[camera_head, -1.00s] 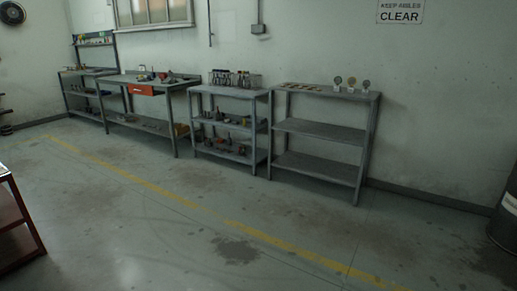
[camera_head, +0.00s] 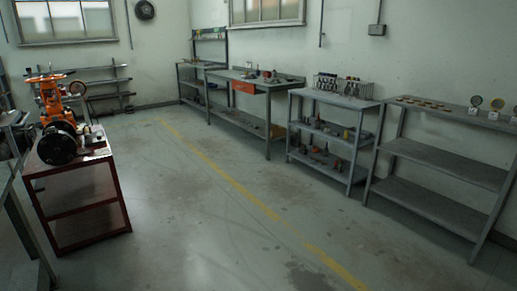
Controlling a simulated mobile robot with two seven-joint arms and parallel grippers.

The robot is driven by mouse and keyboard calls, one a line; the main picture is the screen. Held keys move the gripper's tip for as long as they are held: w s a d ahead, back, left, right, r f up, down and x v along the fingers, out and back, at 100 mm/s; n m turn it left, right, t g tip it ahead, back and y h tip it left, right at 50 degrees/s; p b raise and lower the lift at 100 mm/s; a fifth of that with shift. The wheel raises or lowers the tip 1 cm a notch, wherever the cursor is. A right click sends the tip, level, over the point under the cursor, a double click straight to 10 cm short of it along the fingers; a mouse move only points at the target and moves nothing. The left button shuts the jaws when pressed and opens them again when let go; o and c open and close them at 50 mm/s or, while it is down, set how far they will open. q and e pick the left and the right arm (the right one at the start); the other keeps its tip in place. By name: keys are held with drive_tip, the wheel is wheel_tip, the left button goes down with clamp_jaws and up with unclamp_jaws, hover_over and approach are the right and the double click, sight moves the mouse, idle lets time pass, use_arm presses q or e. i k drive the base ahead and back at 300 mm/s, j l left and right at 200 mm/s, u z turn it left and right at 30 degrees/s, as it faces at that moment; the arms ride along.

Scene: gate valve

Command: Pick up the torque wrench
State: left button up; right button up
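I cannot make out a torque wrench from here. Small tools and parts lie on the grey workbench with the orange drawer (camera_head: 245,86) against the back wall, too small to tell apart. A rack of upright tools (camera_head: 343,86) stands on top of the grey shelf unit (camera_head: 329,139) to its right. A red stand (camera_head: 78,190) at the left carries an orange machine part or valve (camera_head: 57,97) and a dark round flanged part (camera_head: 57,143). Neither of my grippers shows in the view.
Another grey shelf (camera_head: 440,207) at the right has round parts and small gauges on top. A grey table edge (camera_head: 32,240) stands at the near left. The floor (camera_head: 185,225) between, with a yellow line, is clear.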

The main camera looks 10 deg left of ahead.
sight(87, 136)
drive_tip(key=i+j+u, duration=0.1)
drive_tip(key=i+u, duration=0.25)
drive_tip(key=u, duration=0.15)
drive_tip(key=i+u, duration=0.75)
drive_tip(key=i, duration=0.2)
drive_tip(key=i+u, duration=0.3)
drive_tip(key=i, duration=0.15)
drive_tip(key=i+j+z, duration=0.1)
drive_tip(key=i, duration=0.4)
drive_tip(key=i+j+z, duration=0.1)
drive_tip(key=i+j, duration=0.2)
drive_tip(key=i, duration=0.2)
drive_tip(key=i+j+u, duration=0.3)
drive_tip(key=i+j, duration=0.2)
